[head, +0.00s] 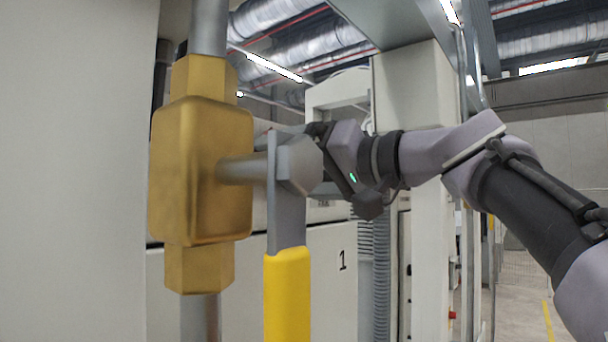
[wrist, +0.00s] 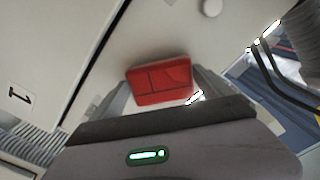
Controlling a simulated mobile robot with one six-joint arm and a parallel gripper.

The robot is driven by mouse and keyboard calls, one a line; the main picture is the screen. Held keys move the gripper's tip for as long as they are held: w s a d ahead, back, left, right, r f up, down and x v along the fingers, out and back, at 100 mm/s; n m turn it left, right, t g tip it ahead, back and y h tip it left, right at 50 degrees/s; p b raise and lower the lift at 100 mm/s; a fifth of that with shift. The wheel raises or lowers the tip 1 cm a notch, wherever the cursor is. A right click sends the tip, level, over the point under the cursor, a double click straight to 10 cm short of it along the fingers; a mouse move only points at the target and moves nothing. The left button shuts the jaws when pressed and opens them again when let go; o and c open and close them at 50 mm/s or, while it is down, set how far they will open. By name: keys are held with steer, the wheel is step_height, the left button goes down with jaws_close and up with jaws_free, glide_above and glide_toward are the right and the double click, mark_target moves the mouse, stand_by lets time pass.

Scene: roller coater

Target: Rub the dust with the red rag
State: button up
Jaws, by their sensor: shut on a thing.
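The red rag (wrist: 160,82) is a folded red block in the middle of the wrist view. My gripper (wrist: 165,90) is shut on it, with a grey finger at each side. The rag is in front of a pale machine panel (wrist: 165,35); I cannot tell whether it touches the panel. No dust can be made out in either view. In the head view my arm reaches in from the right, and its end is mostly hidden behind a brass valve. The rag does not show there.
The brass valve (head: 200,170) on a vertical pipe stands close in front, with a yellow-handled lever (head: 287,295) hanging down. A cabinet marked 1 (head: 330,285) is behind it. A ribbed grey hose (head: 381,270) runs down beside the cabinet. Open floor (head: 517,310) shows at the right.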

steer(key=shift+b+v, duration=1)
steer(key=shift+v, duration=1.75)
steer(key=shift+w+d, duration=0.1)
steer(key=v, duration=0.3)
steer(key=shift+b, duration=0.4)
